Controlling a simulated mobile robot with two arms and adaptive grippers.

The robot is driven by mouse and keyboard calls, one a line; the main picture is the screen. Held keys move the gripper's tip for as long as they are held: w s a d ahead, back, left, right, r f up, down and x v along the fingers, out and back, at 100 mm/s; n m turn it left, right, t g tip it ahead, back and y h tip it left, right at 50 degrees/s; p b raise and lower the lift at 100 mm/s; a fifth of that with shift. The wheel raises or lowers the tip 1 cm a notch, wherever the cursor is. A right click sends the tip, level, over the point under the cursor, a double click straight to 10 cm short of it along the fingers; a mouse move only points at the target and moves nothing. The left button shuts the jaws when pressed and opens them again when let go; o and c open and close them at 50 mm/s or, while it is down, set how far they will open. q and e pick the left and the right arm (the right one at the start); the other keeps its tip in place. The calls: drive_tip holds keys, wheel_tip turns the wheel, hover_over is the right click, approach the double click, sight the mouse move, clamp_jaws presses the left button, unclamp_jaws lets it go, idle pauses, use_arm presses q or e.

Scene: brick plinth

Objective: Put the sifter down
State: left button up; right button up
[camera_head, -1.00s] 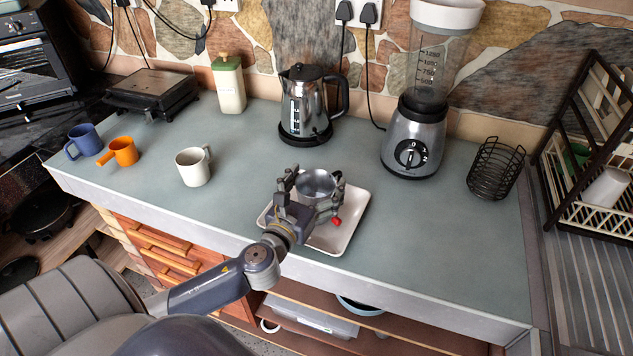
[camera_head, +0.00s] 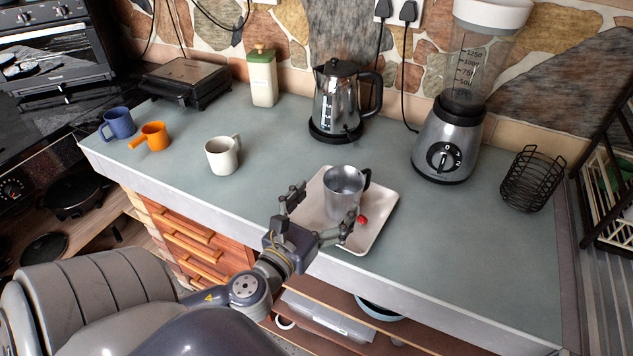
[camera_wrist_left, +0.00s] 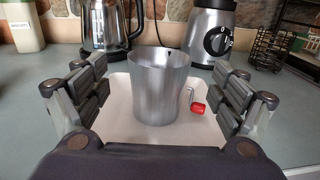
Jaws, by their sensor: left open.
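The sifter (camera_head: 344,194) is a grey metal cup with a dark handle and a small red knob low on its side. It stands upright on a pale rectangular tray (camera_head: 379,226) near the counter's front edge. My left gripper (camera_head: 318,213) is open just in front of it, with its fingers spread and apart from it. In the left wrist view the sifter (camera_wrist_left: 157,88) stands ahead between the open fingers, with the red knob at its lower right. My right gripper is not in view.
A white mug (camera_head: 222,156), an orange cup (camera_head: 154,136) and a blue mug (camera_head: 118,123) stand to the left. A kettle (camera_head: 338,100), blender (camera_head: 446,140) and wire basket (camera_head: 531,180) stand behind and right. The counter right of the tray is clear.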

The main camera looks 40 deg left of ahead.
use_arm(q)
drive_tip(key=shift+s+d+b, duration=0.15)
drive_tip(key=shift+s+b, duration=0.05)
drive_tip(key=shift+s, duration=0.65)
drive_tip(key=shift+s+d+b, duration=0.15)
drive_tip(key=shift+s, duration=0.65)
